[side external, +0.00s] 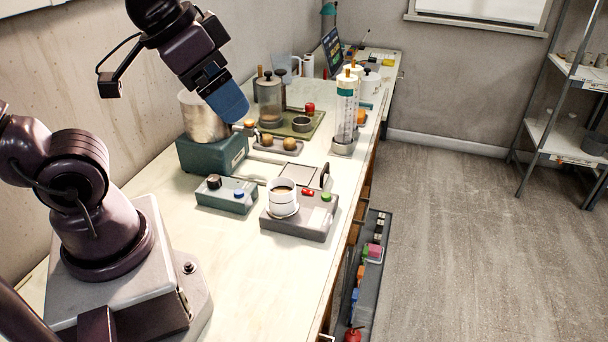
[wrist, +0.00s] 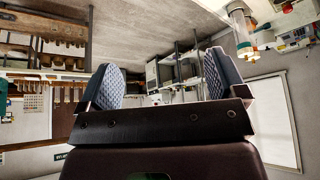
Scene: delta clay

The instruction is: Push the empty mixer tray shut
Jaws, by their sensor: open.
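A teal-based machine (side external: 212,153) with a metal drum (side external: 203,118) stands on the bench near the wall; it looks like the mixer. A flat, pale, empty tray (side external: 299,174) with an upright black handle (side external: 324,176) lies to its right, behind the grey box; I cannot tell how it joins the mixer. My gripper (side external: 229,104) hangs above and in front of the drum, apart from the tray, with blue fingers. In the wrist view my gripper (wrist: 160,82) has its two ridged pads spread wide, with nothing between them. The tray cannot be made out there.
A grey box (side external: 299,224) with a white cup (side external: 283,198) and a small teal control box (side external: 227,195) stand in front. A dish with brown balls (side external: 278,146), a clear graduated cylinder (side external: 345,110) and a green tray (side external: 318,122) stand behind. Bare bench lies at the front.

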